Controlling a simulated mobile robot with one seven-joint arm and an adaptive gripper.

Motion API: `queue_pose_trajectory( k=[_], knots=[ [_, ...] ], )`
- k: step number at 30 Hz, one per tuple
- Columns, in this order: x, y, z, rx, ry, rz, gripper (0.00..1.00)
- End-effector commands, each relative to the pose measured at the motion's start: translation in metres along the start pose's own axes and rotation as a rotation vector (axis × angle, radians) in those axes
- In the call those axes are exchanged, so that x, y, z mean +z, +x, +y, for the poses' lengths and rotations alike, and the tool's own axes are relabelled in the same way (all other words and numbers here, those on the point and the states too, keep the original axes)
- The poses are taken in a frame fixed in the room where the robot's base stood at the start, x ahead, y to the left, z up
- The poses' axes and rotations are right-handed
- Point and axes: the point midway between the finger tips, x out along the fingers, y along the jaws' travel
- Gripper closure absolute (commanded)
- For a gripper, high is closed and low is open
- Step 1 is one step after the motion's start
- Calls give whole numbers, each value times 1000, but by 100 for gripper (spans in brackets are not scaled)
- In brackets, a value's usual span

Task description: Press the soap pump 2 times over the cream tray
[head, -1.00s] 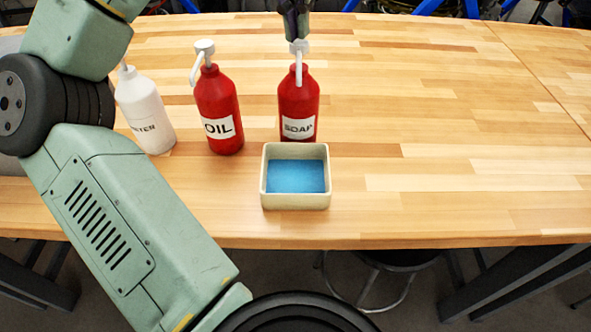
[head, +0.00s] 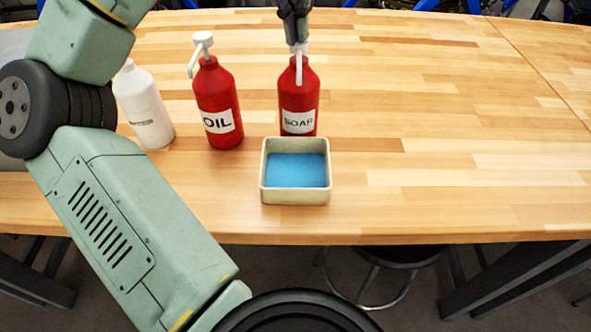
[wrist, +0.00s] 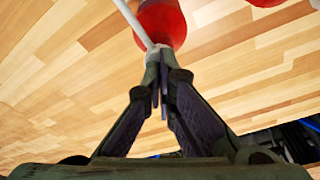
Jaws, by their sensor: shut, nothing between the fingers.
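The red soap bottle (head: 299,97) stands upright on the table behind the cream tray, its white label reading SOAP. Its white pump spout (head: 299,71) points toward the tray. The cream tray (head: 295,197) has a blue bottom. My gripper (head: 294,42) is shut and empty, pointing down at the top of the soap pump. In the wrist view my gripper (wrist: 160,97) has its fingertips at the white pump head (wrist: 152,52), which they partly hide, with the red soap bottle (wrist: 165,24) beyond. They look in contact, but I cannot tell for certain.
A red oil bottle (head: 217,97) with a white pump stands left of the soap. A white bottle (head: 143,105) stands farther left, partly behind my arm. The wooden table (head: 450,130) is clear to the right.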

Motion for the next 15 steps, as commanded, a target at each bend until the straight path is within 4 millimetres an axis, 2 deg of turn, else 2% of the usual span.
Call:
queue_pose_trajectory(
  k=[7, 15],
  knots=[
    [0, 0, 0, 1, 1, -5, 100],
    [-3, -15, 0, 0, 1, -5, 100]
  ],
)
